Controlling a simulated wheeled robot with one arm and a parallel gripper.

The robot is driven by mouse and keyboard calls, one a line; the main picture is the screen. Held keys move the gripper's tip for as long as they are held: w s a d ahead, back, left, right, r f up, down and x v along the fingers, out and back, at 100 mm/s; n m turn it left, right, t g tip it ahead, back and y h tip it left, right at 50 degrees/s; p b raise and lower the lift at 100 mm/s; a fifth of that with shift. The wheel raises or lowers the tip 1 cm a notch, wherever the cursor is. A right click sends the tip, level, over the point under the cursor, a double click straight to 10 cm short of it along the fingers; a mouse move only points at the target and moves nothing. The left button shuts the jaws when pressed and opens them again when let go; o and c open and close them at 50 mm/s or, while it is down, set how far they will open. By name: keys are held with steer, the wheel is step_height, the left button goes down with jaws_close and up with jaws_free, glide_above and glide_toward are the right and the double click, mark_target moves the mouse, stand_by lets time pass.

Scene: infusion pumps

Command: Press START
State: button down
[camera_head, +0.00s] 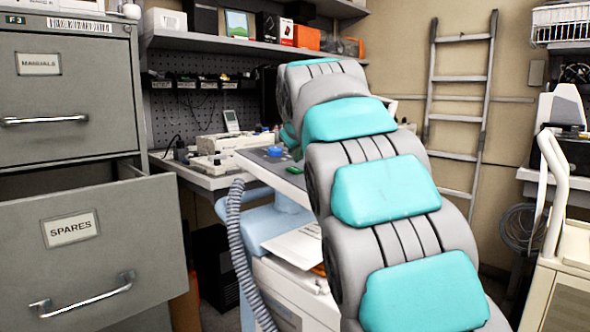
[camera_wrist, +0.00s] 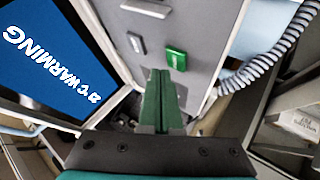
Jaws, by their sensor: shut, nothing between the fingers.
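I can read no START label on either one. My gripper (camera_wrist: 159,72) has green fingers, shut together and empty. In the picture, its tips lie just below and left of the green button. I cannot tell how far they are from the panel in depth. In the head view, my padded arm fills the middle and my gripper cannot be made out. A sloping grey panel (camera_head: 258,163) shows partly to the left of the arm.

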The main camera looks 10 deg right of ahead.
steer(key=r+p, duration=0.2)
steer(key=r, duration=0.2)
steer(key=shift+s+d+r+p, duration=0.25)
steer(key=shift+s+r+p, duration=0.1)
steer(key=shift+p, duration=0.05)
steer(key=shift+s, duration=0.1)
stand_by(0.3)
